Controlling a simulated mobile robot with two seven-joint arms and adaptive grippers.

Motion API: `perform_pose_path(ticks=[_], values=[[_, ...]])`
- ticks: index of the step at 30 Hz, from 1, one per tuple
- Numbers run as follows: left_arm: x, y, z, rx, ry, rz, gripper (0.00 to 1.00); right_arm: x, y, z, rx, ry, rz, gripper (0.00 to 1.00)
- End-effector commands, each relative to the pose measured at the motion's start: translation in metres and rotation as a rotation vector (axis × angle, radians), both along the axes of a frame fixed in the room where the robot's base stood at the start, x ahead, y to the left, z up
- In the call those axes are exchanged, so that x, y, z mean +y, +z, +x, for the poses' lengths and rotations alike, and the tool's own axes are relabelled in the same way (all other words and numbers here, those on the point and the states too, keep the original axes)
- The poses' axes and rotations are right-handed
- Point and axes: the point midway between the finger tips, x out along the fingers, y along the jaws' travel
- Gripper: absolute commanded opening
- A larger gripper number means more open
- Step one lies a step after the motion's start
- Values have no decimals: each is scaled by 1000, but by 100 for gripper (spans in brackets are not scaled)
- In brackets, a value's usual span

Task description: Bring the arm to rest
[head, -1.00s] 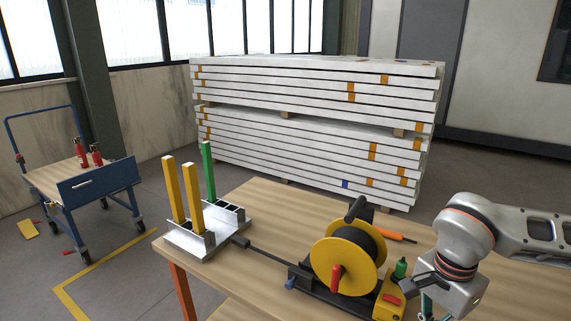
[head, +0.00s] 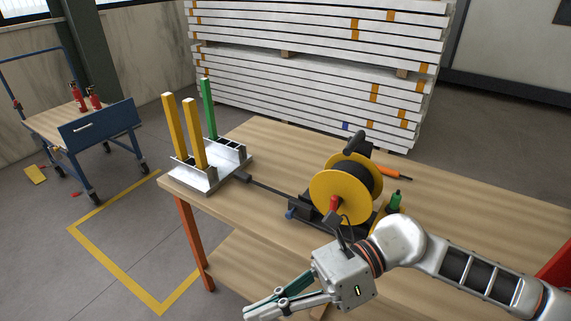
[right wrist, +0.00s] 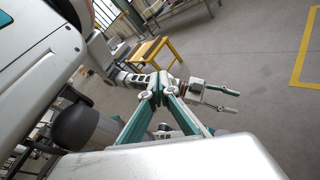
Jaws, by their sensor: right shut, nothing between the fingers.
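My right gripper (head: 263,313) is low at the bottom of the head view, in front of the workbench's near edge, pointing down and left. Its arm comes in from the right across the bench. In the right wrist view its two teal fingers (right wrist: 163,82) meet at the tips, shut with nothing between them. Another gripper, which appears to be my left one (right wrist: 232,101), shows beyond them in the right wrist view. Its two fingers stand apart and hold nothing visible. The left arm is not in the head view.
The wooden workbench (head: 450,205) carries a yellow reel device (head: 335,195), a metal fixture (head: 212,172) with yellow and green posts, and an orange-handled tool (head: 388,172). A blue cart (head: 95,128) stands at left. Stacked white panels (head: 300,90) are behind. Floor at lower left is clear.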

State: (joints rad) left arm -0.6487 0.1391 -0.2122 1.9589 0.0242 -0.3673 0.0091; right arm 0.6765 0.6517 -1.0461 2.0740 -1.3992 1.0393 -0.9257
Motion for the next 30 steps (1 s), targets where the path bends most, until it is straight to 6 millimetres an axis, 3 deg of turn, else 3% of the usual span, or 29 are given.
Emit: perform_pose_path(ticks=[3, 8, 11, 14, 18, 22, 26, 30], values=[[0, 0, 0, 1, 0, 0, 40, 20, 29, 12, 252, -130, 161, 0], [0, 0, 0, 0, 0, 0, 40, 21, 54, 56, 636, -336, 364, 0], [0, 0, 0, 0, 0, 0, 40, 7, 52, 92, 890, -470, 481, 0], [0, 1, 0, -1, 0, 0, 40, -18, 31, 127, 1153, -612, 590, 0], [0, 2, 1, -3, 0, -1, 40, -65, -28, 163, 1530, -816, 734, 0], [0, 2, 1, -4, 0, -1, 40, -114, -103, 172, 1860, -1003, 856, 0], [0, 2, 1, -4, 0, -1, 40, -157, -181, 155, 2146, -1172, 959, 0], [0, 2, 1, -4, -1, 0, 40, -196, -256, 116, 2403, -1336, 1061, 0]])
